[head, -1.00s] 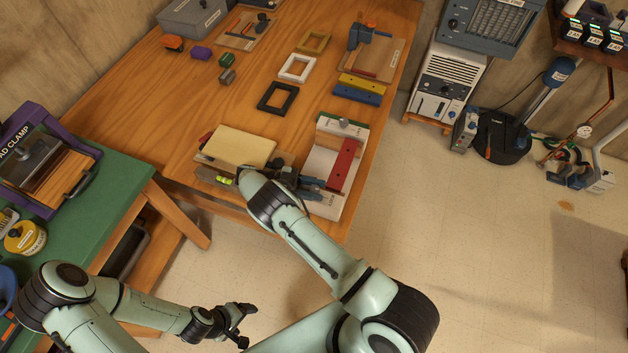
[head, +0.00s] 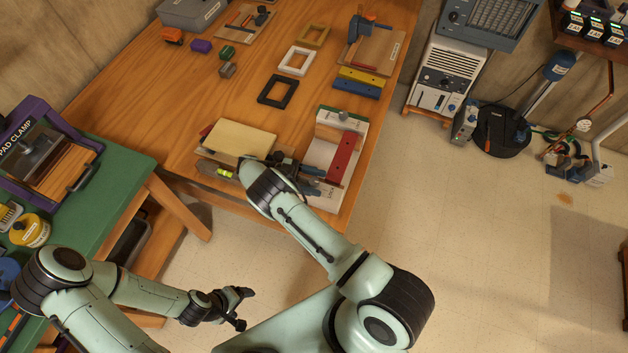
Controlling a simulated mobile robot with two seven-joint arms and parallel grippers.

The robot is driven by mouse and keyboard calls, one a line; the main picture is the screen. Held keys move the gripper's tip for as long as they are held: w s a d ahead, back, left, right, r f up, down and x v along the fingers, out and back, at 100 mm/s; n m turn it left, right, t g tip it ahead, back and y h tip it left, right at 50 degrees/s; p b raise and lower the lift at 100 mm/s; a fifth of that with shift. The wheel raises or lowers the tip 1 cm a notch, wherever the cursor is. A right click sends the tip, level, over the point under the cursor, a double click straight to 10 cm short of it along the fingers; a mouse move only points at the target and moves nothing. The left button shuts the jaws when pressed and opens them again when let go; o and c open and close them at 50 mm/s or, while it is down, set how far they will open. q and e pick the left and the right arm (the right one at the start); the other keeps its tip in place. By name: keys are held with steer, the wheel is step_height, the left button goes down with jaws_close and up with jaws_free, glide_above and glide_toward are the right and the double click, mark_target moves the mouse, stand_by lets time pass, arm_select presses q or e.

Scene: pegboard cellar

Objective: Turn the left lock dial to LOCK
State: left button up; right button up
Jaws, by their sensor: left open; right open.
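A white fixture (head: 323,150) with a red bar (head: 342,157) stands at the table's front right corner. A grey knob (head: 343,116) sits at its far end. Partly covered lettering shows near its front left edge, too small to read with certainty. I cannot make out the left lock dial; my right arm and gripper cover part of the fixture's near side. My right gripper (head: 316,179) is at the fixture's left side, beside the red bar; it is open, and whether it touches anything is unclear. My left gripper (head: 246,308) is open and empty over the floor, in front of the table.
A cream block (head: 240,138) lies left of the fixture, with a level with a yellow-green vial (head: 225,173) before it. Black (head: 277,89) and white (head: 296,61) frames and yellow (head: 364,76) and blue (head: 357,88) bars lie beyond. A green bench (head: 105,185) stands left.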

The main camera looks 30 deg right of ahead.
mark_target(314, 181)
steer(key=shift+r, duration=0.1)
step_height(314, 181, up, 20)
stand_by(0.4)
